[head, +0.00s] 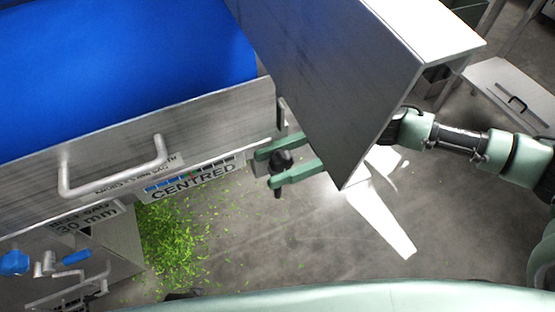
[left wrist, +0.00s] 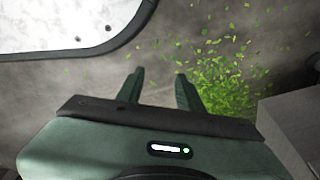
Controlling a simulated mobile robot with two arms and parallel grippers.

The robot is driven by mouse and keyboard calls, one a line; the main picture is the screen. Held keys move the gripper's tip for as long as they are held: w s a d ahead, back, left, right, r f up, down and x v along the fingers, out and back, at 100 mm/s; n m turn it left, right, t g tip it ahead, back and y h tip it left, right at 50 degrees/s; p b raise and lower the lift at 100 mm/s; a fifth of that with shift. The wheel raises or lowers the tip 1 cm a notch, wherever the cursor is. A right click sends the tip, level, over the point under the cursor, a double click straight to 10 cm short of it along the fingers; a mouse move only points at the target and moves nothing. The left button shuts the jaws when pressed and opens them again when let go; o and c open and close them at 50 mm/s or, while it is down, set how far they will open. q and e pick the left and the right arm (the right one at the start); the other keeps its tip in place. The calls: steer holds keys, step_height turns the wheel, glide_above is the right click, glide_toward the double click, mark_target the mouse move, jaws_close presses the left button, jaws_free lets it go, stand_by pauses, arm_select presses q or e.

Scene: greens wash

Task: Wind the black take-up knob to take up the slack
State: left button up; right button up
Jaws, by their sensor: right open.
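The black take-up knob (head: 282,160) sticks out at the right end of the steel conveyor side, beside the "CENTRED" label. My right gripper (head: 270,168) reaches in from the right under a grey metal housing. Its two green fingers are open, one on each side of the knob; I cannot tell whether they touch it. A small dark piece shows below the lower finger. My left gripper (left wrist: 160,88) shows only in the left wrist view. Its fingers are apart with nothing between them, above the floor.
The blue belt (head: 120,65) lies behind a steel side wall with a bar handle (head: 115,180). The grey housing (head: 340,80) hangs over my right wrist. Green leaf scraps (head: 170,235) litter the floor. Blue-handled valves (head: 15,262) are at lower left.

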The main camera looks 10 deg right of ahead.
jaws_close()
arm_select(q)
steer(key=shift+f, duration=0.1)
arm_select(e)
steer(key=shift+f, duration=0.1)
steer(key=g+y+b, duration=0.1)
steer(key=y+b, duration=0.1)
steer(key=y, duration=0.1)
steer(key=g+y+b, duration=0.1)
steer(key=y+b, duration=0.1)
steer(key=y, duration=0.1)
steer(key=shift+r+b, duration=0.2)
steer(key=shift+b, duration=0.1)
arm_select(q)
steer(key=w+r, duration=0.2)
steer(key=r, duration=0.5)
steer(key=w+r+t, duration=0.1)
steer(key=w+r, duration=0.2)
steer(key=r, duration=0.5)
steer(key=shift+d+r, duration=0.2)
steer(key=shift+d, duration=0.1)
arm_select(e)
steer(key=shift+r+y, duration=0.1)
steer(key=shift+y, duration=0.3)
arm_select(q)
steer(key=shift+w, duration=0.1)
arm_select(e)
jaws_free()
